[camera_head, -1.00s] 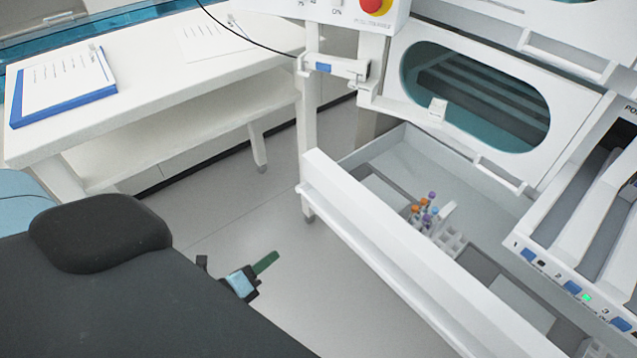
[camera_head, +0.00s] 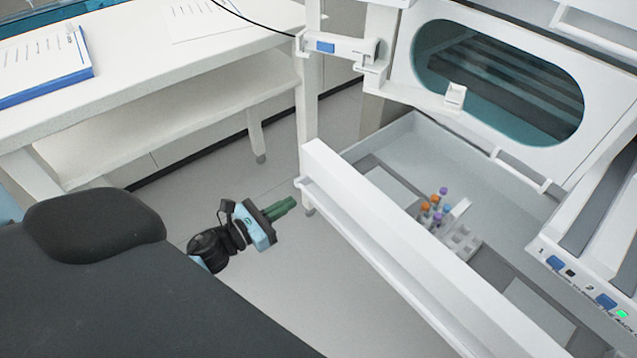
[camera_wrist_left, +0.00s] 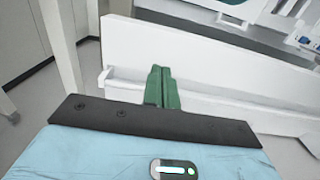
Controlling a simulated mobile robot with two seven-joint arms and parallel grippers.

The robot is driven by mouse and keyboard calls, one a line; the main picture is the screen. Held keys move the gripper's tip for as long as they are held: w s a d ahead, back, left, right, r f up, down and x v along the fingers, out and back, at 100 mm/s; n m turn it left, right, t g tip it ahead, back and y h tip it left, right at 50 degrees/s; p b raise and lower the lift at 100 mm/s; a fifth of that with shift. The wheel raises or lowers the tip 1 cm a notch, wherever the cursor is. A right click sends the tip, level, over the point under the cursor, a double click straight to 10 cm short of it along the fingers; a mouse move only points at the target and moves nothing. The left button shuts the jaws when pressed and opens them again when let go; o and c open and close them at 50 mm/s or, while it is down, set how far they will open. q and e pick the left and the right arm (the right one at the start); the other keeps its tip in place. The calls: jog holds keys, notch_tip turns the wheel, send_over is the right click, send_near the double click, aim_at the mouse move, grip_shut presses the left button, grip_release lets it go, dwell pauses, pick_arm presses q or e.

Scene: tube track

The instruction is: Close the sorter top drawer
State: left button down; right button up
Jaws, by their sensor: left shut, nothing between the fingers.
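The sorter's drawer (camera_head: 395,243) is pulled out, with its long white front facing my left arm. Inside it is a small white rack (camera_head: 462,240) with several tubes (camera_head: 436,207) that have orange, purple and blue caps. My left gripper (camera_head: 284,208) has green fingers and is shut and empty, a little in front of the drawer front, near its far left end. In the left wrist view the fingers (camera_wrist_left: 161,88) point at the white drawer front (camera_wrist_left: 215,60); whether they touch it is unclear. My right gripper is not in view.
The sorter body with an oval window (camera_head: 498,83) rises behind the drawer. Numbered lanes with blue tabs (camera_head: 606,301) are at the right. A white table (camera_head: 150,70) with a blue-edged clipboard (camera_head: 45,65) stands at the left.

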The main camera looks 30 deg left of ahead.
aim_at(329, 179)
pick_arm(q)
jog(key=p+x, duration=0.1)
jog(key=x, duration=0.9)
jog(key=shift+w, duration=0.2)
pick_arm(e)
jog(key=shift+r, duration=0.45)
pick_arm(q)
jog(key=shift+d, duration=0.1)
